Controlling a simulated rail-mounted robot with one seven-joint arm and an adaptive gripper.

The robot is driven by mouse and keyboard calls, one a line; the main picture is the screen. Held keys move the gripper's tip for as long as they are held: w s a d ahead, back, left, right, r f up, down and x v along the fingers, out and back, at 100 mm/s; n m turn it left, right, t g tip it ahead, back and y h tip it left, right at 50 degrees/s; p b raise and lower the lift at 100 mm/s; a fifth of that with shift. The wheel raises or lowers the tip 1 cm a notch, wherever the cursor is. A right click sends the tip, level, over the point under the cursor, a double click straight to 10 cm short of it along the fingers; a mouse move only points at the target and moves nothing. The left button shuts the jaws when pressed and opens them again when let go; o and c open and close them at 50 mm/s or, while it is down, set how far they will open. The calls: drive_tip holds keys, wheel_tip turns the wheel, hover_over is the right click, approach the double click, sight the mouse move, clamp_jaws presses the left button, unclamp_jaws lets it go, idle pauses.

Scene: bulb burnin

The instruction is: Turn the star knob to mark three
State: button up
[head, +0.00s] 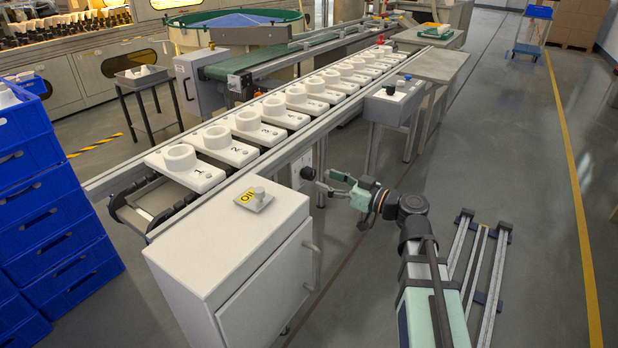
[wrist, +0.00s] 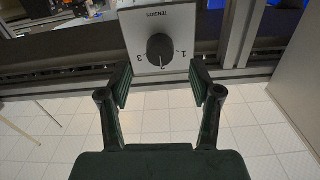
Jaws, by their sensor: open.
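The black knob (wrist: 160,48) sits on a pale plate (wrist: 145,22) labelled TENSION, with marks 3 at left, 2 at the bottom and 1 at right in the wrist view. Its pale pointer line seems to point down at mark 2. The knob's lobes are hard to make out. In the head view it is small and dark (head: 307,173), on the side of the conveyor. My gripper (wrist: 160,82) is open and empty; its two fingers are apart, below and to either side of the knob in the wrist view, not touching it. The gripper also shows in the head view (head: 322,181).
A white cabinet (head: 240,235) with a small knob on top stands left of my gripper, close to the conveyor rail (head: 350,103). A grey control box (head: 396,100) stands to the right. Blue crates (head: 60,225) are stacked at far left.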

sight(313, 175)
drive_tip(key=b+x, duration=0.1)
drive_tip(key=x, duration=0.5)
drive_tip(key=shift+w+a, duration=0.15)
drive_tip(key=shift+a, duration=0.1)
drive_tip(key=c, duration=1.1)
